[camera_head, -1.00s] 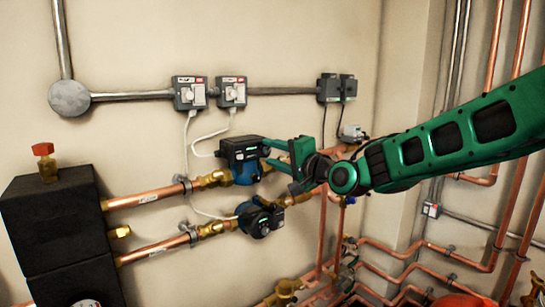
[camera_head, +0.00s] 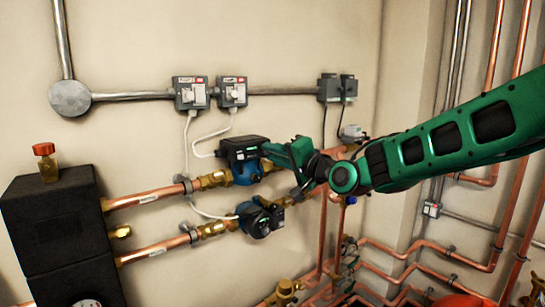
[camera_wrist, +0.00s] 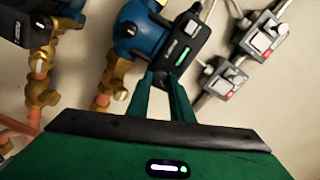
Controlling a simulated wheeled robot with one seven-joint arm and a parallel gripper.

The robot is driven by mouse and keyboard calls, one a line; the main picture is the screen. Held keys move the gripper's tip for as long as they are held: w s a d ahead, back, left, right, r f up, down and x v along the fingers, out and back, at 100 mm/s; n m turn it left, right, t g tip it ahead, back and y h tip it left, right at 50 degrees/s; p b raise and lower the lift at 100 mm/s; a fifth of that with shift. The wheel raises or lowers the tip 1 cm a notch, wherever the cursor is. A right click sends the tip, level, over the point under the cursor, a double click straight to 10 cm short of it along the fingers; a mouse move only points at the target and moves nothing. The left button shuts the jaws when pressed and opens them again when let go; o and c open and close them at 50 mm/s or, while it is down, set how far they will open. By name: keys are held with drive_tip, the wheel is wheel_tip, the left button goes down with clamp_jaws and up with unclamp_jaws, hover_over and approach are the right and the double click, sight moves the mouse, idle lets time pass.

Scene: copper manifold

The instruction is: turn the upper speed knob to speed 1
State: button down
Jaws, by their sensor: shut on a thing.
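The upper pump has a blue body (camera_head: 247,172) and a black control head (camera_head: 240,148). In the wrist view its black head (camera_wrist: 188,38) has a glowing green strip and a pale label. My gripper (camera_head: 268,151) is at the right end of this head. In the wrist view the fingertips (camera_wrist: 165,72) are closed in on the near end of the head's face, where the upper speed knob sits. The knob is mostly hidden between the fingers, and its setting cannot be read.
The lower pump (camera_head: 258,220) sits just below my gripper. Two grey switch boxes (camera_head: 190,93) (camera_head: 232,92) hang on the wall above, with cables to the pumps. Copper pipes (camera_head: 150,197) run left to a black block (camera_head: 50,225). The wall between boxes and arm is clear.

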drive_tip(key=n, duration=0.4)
drive_tip(key=shift+s+f+n, duration=0.1)
drive_tip(key=shift+f+n, duration=0.15)
drive_tip(key=shift+n, duration=0.05)
drive_tip(key=n, duration=0.3)
drive_tip(key=shift+n, duration=0.3)
drive_tip(key=n, duration=0.3)
drive_tip(key=shift+n, duration=2.1)
drive_tip(key=c, duration=1.6)
unclamp_jaws()
drive_tip(key=shift+o, duration=0.2)
drive_tip(key=shift+r, duration=0.1)
